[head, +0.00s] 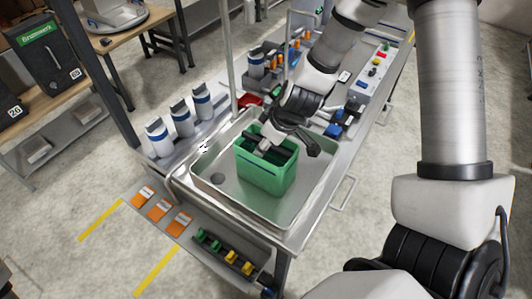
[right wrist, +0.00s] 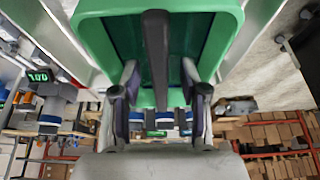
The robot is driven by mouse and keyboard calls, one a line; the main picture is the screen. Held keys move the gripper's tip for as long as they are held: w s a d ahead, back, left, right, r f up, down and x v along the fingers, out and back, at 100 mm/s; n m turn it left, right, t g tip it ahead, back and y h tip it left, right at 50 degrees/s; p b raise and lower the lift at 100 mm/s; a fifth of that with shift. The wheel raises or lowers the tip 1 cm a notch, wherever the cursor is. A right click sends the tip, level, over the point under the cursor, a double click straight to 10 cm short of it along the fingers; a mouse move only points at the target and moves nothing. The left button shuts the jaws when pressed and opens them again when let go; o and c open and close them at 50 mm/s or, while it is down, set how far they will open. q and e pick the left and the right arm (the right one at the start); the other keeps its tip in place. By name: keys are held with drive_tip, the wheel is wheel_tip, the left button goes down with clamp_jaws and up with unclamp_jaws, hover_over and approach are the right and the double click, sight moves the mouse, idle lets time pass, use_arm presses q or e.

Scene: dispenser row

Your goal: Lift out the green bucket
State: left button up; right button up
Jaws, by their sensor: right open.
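The green bucket (head: 262,177) stands upright in the metal sink basin (head: 208,190) in the head view. In the right wrist view the bucket (right wrist: 92,35) fills the top, with a dark bar (right wrist: 156,45), likely its handle, running across the opening. My right gripper (head: 284,146) is over the bucket's top. In the right wrist view its two fingers (right wrist: 160,85) are apart, one on each side of the dark bar; I cannot tell whether they touch it. The gripper partly hides the bucket's opening in the head view. My left gripper is not in view.
White dispensers with blue bands (head: 182,119) line the basin's left side. A box with buttons (head: 375,72) and blue parts (head: 340,122) lie on the counter to the right. A low tray of green and yellow pieces (head: 228,252) is in front. Free basin floor lies around the bucket.

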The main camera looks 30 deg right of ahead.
drive_tip(key=shift+s, duration=0.35)
drive_tip(key=shift+w+f, duration=0.4)
drive_tip(key=shift+w, duration=0.2)
drive_tip(key=shift+s+r, duration=0.15)
drive_tip(key=shift+s, duration=0.2)
drive_tip(key=c, duration=0.3)
clamp_jaws()
drive_tip(key=shift+r, duration=0.1)
